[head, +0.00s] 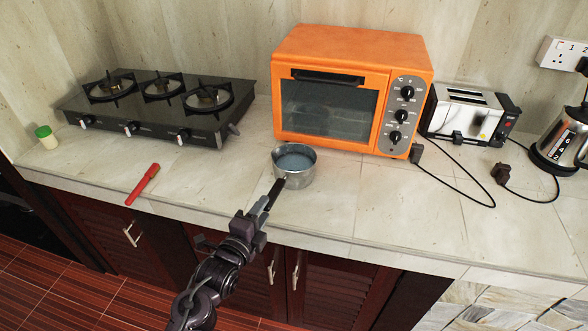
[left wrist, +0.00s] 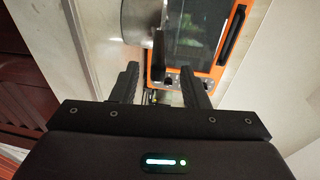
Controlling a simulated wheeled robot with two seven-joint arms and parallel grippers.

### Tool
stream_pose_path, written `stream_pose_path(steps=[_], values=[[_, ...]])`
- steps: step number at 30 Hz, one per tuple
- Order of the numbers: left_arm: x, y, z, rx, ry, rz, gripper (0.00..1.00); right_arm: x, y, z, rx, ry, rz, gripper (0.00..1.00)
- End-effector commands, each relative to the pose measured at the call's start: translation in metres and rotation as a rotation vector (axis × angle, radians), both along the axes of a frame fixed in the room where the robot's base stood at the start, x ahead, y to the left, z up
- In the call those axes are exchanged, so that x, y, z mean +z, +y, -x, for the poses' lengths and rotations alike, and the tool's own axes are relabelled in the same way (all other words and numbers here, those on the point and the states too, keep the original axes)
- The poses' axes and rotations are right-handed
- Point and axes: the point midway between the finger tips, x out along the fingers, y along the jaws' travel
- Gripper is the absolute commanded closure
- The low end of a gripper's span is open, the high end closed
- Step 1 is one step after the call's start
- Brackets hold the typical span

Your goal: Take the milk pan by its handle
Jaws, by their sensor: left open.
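The milk pan (head: 296,168) is a small metal pan standing upright on the counter in front of the orange oven. Its dark handle (head: 276,190) points toward the counter's front edge and my left gripper. My left gripper (head: 262,208) is open at the handle's near end. In the left wrist view the pan (left wrist: 142,22) is at the top, partly cut off. Its handle (left wrist: 158,58) reaches down toward the gap between the two open fingers (left wrist: 160,84). I cannot tell how far it lies between them. My right gripper is not in view.
The orange toaster oven (head: 340,95) stands close behind the pan. A gas hob (head: 150,112), a red-handled object (head: 143,184) and a small green-lidded jar (head: 47,138) are to the left. A toaster (head: 466,112), cords and a kettle (head: 560,142) are to the right.

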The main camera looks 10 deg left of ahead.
Motion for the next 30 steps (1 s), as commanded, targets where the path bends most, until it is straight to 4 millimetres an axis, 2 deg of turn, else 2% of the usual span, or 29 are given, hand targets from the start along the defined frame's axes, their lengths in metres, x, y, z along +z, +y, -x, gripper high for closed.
stream_pose_path(steps=[13,17,23,30], values=[[-0.006,-0.008,-0.054,-0.001,0.001,0.004,0.59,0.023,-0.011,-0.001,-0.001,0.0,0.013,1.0],[-0.008,-0.01,-0.062,0.001,0.003,0.005,0.59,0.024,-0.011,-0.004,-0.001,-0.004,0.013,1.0],[-0.009,-0.01,-0.062,-0.001,0.003,0.004,0.59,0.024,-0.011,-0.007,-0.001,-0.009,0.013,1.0],[-0.009,-0.01,-0.062,-0.001,0.003,0.004,0.88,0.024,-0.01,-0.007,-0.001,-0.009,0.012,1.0]])
